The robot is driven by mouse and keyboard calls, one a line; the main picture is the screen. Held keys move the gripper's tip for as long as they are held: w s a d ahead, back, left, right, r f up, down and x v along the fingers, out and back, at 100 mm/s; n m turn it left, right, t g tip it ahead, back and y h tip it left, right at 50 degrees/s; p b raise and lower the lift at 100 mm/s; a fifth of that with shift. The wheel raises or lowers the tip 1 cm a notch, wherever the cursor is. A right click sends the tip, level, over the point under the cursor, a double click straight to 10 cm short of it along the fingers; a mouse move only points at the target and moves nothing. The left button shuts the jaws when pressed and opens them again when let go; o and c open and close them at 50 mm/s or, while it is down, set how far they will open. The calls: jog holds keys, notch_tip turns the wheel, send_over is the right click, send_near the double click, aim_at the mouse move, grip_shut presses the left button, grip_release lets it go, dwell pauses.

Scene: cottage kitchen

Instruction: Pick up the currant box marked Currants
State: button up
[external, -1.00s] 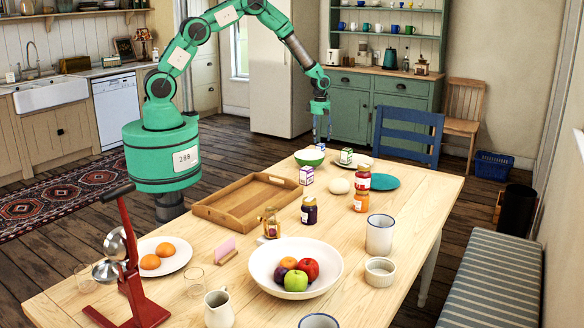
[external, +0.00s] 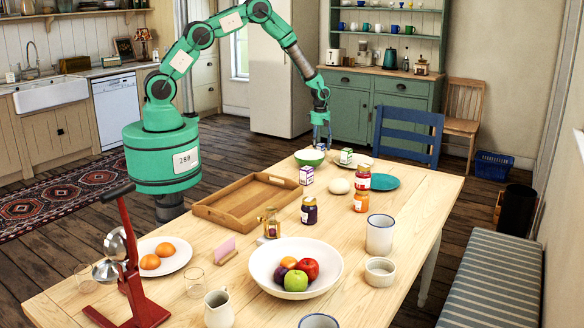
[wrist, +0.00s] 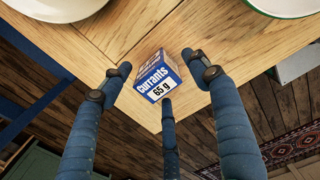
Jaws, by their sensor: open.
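The currant box (wrist: 157,80), white and blue and marked Currants and 65 g, stands near the table corner in the wrist view. In the external view a small box (external: 320,147), partly hidden by the fingers, stands at the far table edge behind the green bowl; its label is too small to read. My gripper (wrist: 161,76) has three blue fingers spread open around the currant box, with nothing held. In the external view my gripper (external: 321,138) points down over the far table edge.
The green bowl (external: 310,157) and a plate (external: 361,162) stand close on either side. Two other small boxes (external: 306,175) (external: 346,156) stand nearby. A wooden tray (external: 214,208) lies nearer, and a blue chair (external: 408,131) stands at the far side.

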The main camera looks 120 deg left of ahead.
jog(key=shift+f, duration=0.35)
jog(key=shift+c, duration=0.2)
jog(key=c, duration=1.3)
